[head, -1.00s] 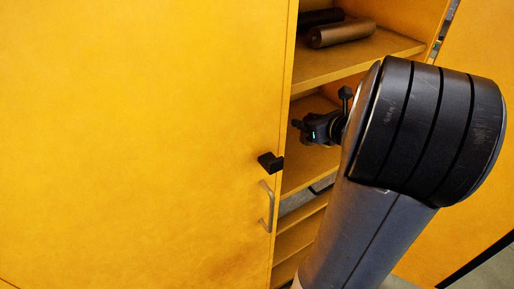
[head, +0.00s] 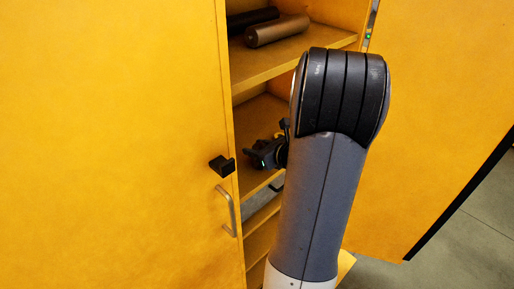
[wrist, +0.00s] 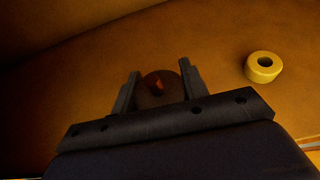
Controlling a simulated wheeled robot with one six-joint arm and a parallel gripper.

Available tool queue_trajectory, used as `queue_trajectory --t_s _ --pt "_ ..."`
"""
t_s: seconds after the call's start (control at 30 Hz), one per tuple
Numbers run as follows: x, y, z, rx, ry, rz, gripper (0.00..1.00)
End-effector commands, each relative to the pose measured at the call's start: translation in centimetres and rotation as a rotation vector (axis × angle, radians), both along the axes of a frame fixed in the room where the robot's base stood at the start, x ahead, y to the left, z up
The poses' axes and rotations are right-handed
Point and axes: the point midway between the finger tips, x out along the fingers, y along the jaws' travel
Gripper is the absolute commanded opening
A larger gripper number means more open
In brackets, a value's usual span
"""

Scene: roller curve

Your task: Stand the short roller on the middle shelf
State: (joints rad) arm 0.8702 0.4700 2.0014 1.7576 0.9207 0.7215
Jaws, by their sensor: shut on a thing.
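The short roller (wrist: 149,95) is a dark brown cylinder with a hole in its round end. In the wrist view it sits between the two fingers of my gripper (wrist: 160,88), which is shut on it. The end faces the camera, and the rest is hidden. In the head view my gripper (head: 256,157) is inside the cabinet, over the middle shelf (head: 250,124), partly covered by my arm. The roller cannot be made out there. I cannot tell whether the roller touches the shelf.
A yellow ring (wrist: 263,70) lies on the shelf, right of the gripper. On the upper shelf lie a brown roller (head: 277,31) and a black one (head: 250,19). A yellow door (head: 110,150) with a handle (head: 232,212) stands left, another panel (head: 440,110) right.

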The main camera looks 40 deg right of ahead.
Motion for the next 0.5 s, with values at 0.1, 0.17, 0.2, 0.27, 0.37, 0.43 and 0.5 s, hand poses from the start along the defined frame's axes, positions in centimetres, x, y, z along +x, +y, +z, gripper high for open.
queue_trajectory --t_s 0.1,0.17,0.2,0.27,0.37,0.43,0.5 --pt "0.03 -0.03 -0.04 -0.001 -0.002 -0.001 0.05" --pt "0.03 -0.03 -0.28 -0.001 -0.002 -0.001 0.05" --pt "0.03 -0.03 -0.40 -0.001 -0.002 -0.001 0.05" --pt "0.01 -0.02 -0.27 0.000 0.000 0.000 0.47" --pt "0.01 -0.02 -0.26 0.000 0.000 0.000 0.55" --pt "0.01 -0.02 -0.26 0.000 0.000 0.000 0.61" --pt "0.00 -0.02 -0.26 0.000 0.000 0.000 0.64"
